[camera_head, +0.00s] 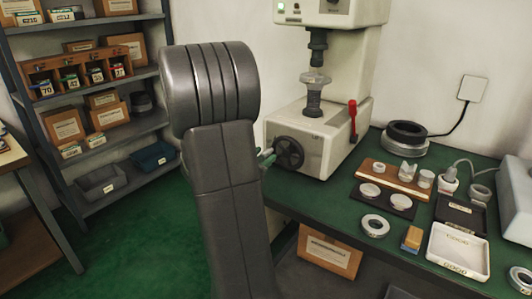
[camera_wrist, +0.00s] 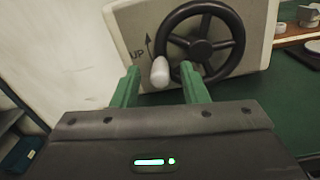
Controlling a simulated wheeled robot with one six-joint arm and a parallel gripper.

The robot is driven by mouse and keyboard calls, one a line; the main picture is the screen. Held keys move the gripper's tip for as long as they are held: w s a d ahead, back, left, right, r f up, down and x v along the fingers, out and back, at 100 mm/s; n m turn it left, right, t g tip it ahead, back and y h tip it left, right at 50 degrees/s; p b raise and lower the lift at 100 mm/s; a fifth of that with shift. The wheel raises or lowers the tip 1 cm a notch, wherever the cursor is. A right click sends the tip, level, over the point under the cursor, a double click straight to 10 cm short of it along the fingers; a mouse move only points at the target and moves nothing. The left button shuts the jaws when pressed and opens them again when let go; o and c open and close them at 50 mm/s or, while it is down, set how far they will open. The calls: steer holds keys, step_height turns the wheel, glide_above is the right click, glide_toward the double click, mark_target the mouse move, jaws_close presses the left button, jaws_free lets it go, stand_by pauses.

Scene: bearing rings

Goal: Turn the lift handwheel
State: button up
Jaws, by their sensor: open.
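The lift handwheel (camera_head: 290,153) is a black spoked wheel on the front face of the pale tester (camera_head: 331,137) on the green bench. In the wrist view the handwheel (camera_wrist: 205,44) has a whitish crank knob (camera_wrist: 160,71) at its lower left, beside an arrow marked UP. My gripper (camera_wrist: 160,80) has green fingers, which are open, with the knob appearing between their tips. I cannot tell whether either finger touches it. In the head view my arm hides most of the gripper; only a bit of green finger (camera_head: 266,158) shows just left of the wheel.
A red lever (camera_head: 352,119) is on the tester's right side. Rings and pucks lie on a dark mat (camera_head: 385,199) to the right, near a white tray (camera_head: 458,250). A shelf rack (camera_head: 120,130) stands at the left. Green floor left of the bench is clear.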

steer(key=shift+x, duration=1.1)
jaws_close()
